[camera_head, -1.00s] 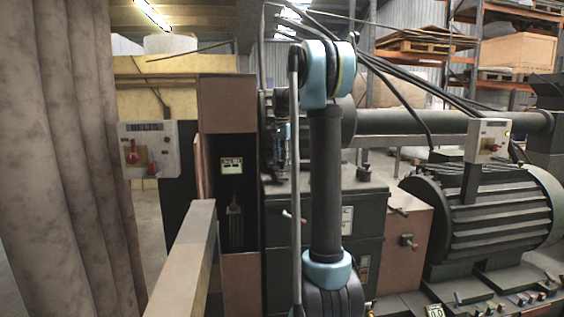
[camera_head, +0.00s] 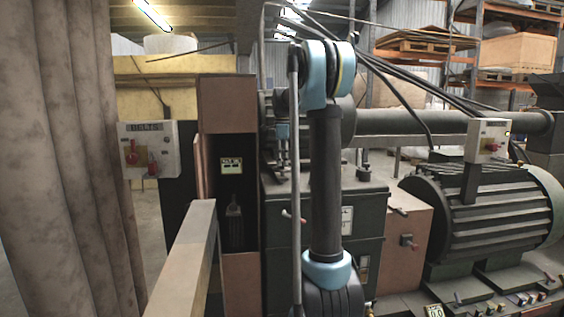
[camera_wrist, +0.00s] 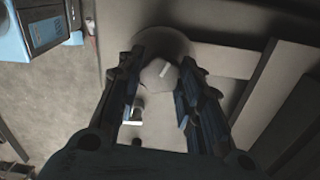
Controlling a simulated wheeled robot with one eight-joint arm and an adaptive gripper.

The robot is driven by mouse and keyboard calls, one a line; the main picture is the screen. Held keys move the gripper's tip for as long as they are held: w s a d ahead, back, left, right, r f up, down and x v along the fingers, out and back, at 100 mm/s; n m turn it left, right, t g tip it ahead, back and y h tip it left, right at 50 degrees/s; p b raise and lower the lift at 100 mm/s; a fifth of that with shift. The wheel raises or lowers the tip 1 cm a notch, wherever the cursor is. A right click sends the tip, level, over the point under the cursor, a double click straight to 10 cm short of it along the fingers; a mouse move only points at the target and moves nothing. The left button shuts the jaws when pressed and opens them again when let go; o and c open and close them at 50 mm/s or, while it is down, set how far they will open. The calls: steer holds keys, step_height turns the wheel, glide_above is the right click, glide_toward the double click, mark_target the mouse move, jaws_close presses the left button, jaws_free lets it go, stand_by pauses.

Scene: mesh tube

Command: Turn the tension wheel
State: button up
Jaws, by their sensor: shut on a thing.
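In the wrist view, a pale grey, faceted knob (camera_wrist: 158,76), which I take to be the tension wheel, sits in front of a round grey disc (camera_wrist: 163,42). My gripper (camera_wrist: 162,65) has one dark finger on each side of the knob and is shut on it. The exact contact faces are in shadow. In the head view, my arm stands in front of the machine and hides the wheel. Only a small light-blue part of my wrist shows left of the arm, and the gripper cannot be made out.
A green machine cabinet (camera_head: 365,215) stands behind my arm, with a ribbed motor (camera_head: 490,212) at the right. A control box with red knobs (camera_head: 149,150) is at the left, beside a thick column (camera_head: 60,160). A pale beam (camera_head: 185,255) runs in front.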

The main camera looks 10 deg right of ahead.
steer(key=shift+w+a+m, duration=0.1)
steer(key=shift+w+m, duration=0.05)
steer(key=shift+m, duration=0.45)
steer(key=o, duration=1.1)
steer(key=shift+c, duration=0.2)
steer(key=shift+r, duration=0.1)
step_height(320, 180, up, 12)
